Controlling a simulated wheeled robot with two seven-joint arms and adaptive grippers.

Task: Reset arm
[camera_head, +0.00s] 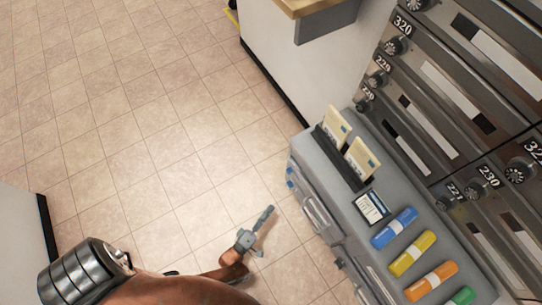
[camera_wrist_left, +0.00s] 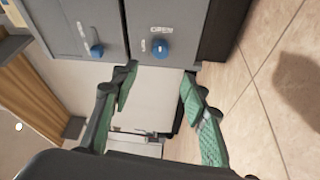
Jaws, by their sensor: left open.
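My left gripper (camera_head: 262,232) hangs over the tiled floor at the bottom middle of the head view, to the left of the grey cabinet and apart from it. In the left wrist view its two green-padded fingers (camera_wrist_left: 159,76) are spread wide with nothing between them. My right gripper is in neither view.
The grey cabinet (camera_head: 360,215) carries a holder with envelopes (camera_head: 361,159), a small framed card (camera_head: 371,207) and several coloured rolls (camera_head: 412,254). Blue knobs (camera_wrist_left: 160,48) show on its front. Numbered metal mailboxes (camera_head: 460,90) rise behind. The floor (camera_head: 130,120) at left is clear.

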